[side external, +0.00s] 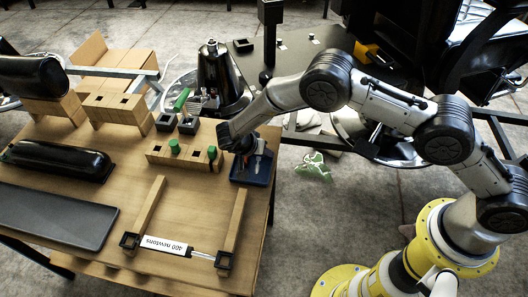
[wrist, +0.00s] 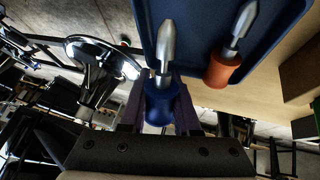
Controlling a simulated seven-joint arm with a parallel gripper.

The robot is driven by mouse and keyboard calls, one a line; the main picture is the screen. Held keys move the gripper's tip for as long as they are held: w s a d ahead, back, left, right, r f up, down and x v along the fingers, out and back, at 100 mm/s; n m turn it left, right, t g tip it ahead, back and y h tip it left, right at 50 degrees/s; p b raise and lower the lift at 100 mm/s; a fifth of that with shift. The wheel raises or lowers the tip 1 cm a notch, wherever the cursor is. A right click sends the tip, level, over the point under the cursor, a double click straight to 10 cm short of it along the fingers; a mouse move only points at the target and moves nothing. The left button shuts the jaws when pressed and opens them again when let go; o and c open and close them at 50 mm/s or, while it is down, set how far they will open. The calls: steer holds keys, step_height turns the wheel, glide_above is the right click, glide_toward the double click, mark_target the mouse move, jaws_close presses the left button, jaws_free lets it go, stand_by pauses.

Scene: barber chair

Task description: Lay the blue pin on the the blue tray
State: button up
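The blue tray (side external: 244,178) is at the right edge of the wooden table, under my gripper (side external: 240,146). It fills the top of the wrist view (wrist: 205,40). The blue pin (wrist: 160,106) has a blue handle and a metal tip. My gripper (wrist: 161,92) is shut on its handle, with a dark finger on each side. The metal tip points over the tray; I cannot tell whether the pin touches it. An orange-red pin (wrist: 222,68) with a metal tip lies in the tray, right of the blue pin. My gripper hides part of the tray in the side view.
A wooden block with green pegs (side external: 180,153) stands just left of the tray. A wooden frame with a "400 newtons" label (side external: 166,246) lies in front. A black cushion (side external: 60,160) and a dark flat tray (side external: 52,216) are at left. A dark cone (side external: 218,78) stands behind.

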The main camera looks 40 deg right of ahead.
steer(key=v, duration=1.4)
steer(key=shift+f, duration=0.1)
